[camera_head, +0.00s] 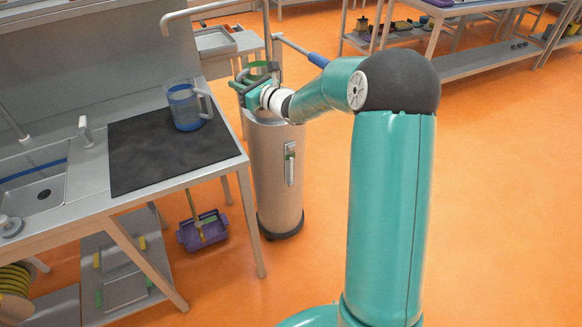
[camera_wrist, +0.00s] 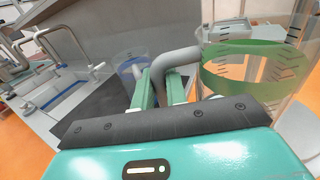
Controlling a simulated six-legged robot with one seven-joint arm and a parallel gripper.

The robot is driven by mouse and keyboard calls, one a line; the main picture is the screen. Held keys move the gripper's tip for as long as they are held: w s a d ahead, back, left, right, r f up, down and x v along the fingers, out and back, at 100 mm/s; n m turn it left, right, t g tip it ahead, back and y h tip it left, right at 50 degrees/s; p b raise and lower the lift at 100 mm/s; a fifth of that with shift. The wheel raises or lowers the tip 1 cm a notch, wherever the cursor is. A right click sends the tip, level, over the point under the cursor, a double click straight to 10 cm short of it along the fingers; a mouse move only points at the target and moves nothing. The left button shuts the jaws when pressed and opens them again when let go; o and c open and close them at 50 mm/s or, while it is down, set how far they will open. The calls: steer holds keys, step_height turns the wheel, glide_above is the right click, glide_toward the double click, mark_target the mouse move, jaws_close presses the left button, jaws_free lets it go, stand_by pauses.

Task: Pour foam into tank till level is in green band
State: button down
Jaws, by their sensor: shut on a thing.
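My gripper (camera_head: 258,92) is shut on the grey curved handle (camera_wrist: 180,58) of a clear vessel with tick marks. This vessel (camera_wrist: 291,75) shows a green ring or green contents; I cannot tell which. In the head view it is partly hidden by my gripper, at the top of a steel cylindrical tank (camera_head: 272,175). I cannot tell whether the two touch. The tank carries an upright gauge (camera_head: 290,163) with some green on its front. A clear blue jug (camera_head: 184,106) with a handle stands upright on a black mat (camera_head: 140,165). Any foam inside the tank is hidden.
The steel bench (camera_head: 70,225) with a sink (camera_head: 38,190) and taps is left of the tank. A purple bin (camera_head: 202,232) stands beneath it. A blue-gripped bar (camera_head: 318,60) reaches out behind my arm. Shelving (camera_head: 480,65) is at the back right. Orange floor is clear on the right.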

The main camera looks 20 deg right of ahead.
mark_target(239, 76)
steer(key=shift+r, duration=0.1)
steer(key=shift+r, duration=1.45)
steer(key=shift+f, duration=0.1)
